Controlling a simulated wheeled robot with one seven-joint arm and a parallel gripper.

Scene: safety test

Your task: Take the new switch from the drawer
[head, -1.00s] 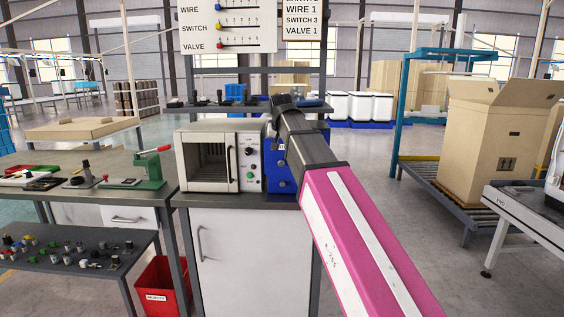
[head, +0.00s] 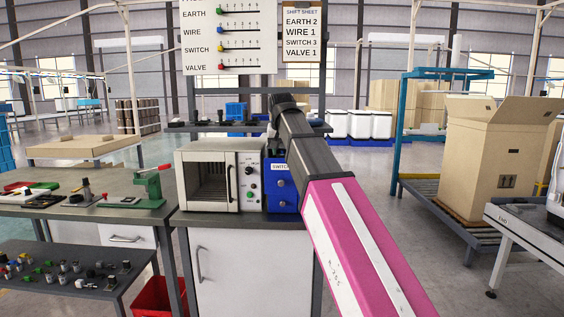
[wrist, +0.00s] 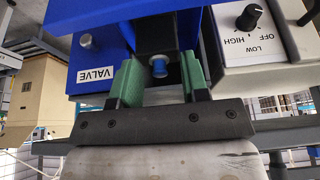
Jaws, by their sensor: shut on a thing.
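The blue drawer unit (head: 281,194) stands on the bench beside a grey oven, with a SWITCH label and round knobs showing in the head view. My arm hides its right side. In the wrist view, the unit (wrist: 100,40) fills the upper part, with a VALVE label (wrist: 97,74) and a silver knob (wrist: 87,41). My gripper (wrist: 158,82) has green fingers in front of the unit. It is shut on a small blue-and-grey round piece (wrist: 158,67); I cannot tell whether this is a knob or a switch. The gripper is hidden in the head view.
The grey oven (head: 215,178) stands directly left of the drawer unit. A green press (head: 148,188) and loose parts are on the left bench. A shelf (head: 245,128) runs above and behind the drawers. A large carton (head: 487,160) stands on the right conveyor.

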